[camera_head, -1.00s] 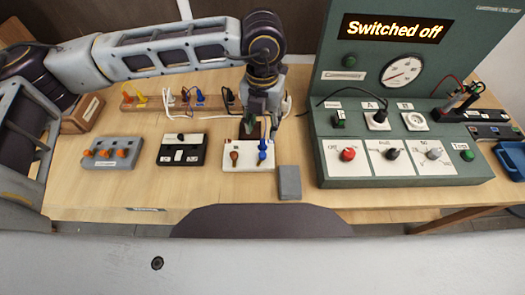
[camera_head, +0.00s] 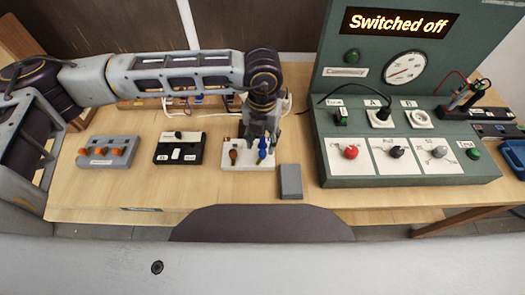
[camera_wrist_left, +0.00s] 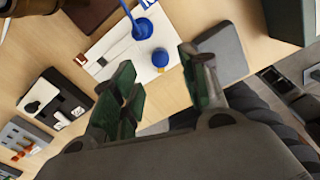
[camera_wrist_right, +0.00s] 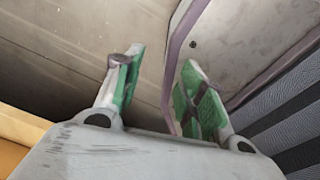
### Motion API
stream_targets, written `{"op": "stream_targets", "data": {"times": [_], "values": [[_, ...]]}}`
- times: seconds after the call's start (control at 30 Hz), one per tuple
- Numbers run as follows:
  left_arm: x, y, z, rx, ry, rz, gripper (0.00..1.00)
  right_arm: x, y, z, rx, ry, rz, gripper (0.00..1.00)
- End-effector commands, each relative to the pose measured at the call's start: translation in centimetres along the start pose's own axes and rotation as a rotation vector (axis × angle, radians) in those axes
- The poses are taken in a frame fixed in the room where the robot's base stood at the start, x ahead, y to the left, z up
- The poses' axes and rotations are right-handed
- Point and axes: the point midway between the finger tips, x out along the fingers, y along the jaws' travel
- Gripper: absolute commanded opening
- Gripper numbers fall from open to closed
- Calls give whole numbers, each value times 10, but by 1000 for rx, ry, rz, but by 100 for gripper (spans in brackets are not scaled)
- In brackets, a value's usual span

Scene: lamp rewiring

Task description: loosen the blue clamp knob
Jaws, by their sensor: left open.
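The blue clamp knob (camera_head: 262,149) stands on the right part of a small white block (camera_head: 240,170), beside a brown knob (camera_head: 233,156). In the left wrist view, a round blue part with a blue strip (camera_wrist_left: 143,28) and a smaller blue cylinder (camera_wrist_left: 160,57) show on the block; I cannot tell surely which is the knob. My left gripper (camera_head: 259,134) points down just above and behind the blue knob. It is open, with green pads apart and nothing held. My right gripper (camera_wrist_right: 158,66) is open and empty, away from the block.
A grey plate (camera_head: 290,181) lies right of the block, with the green test console (camera_head: 410,172) beyond it. A black switch box (camera_head: 179,148) and a grey box with orange knobs (camera_head: 107,151) stand to the left. The table front is clear.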

Motion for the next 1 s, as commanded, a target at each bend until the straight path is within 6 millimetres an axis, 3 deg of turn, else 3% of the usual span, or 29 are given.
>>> {"op": "stream_targets", "data": {"times": [0.2,0.4,0.87,1.0], "values": [[31,0,0,0,1,0,44,11,8,-6,-1,8,9,40],[48,0,0,1,-1,0,44,16,14,-12,-3,16,16,40],[54,0,0,1,-1,0,44,17,26,-5,-7,8,28,40],[54,0,0,1,-1,0,26,17,21,0,-5,2,23,40]]}}
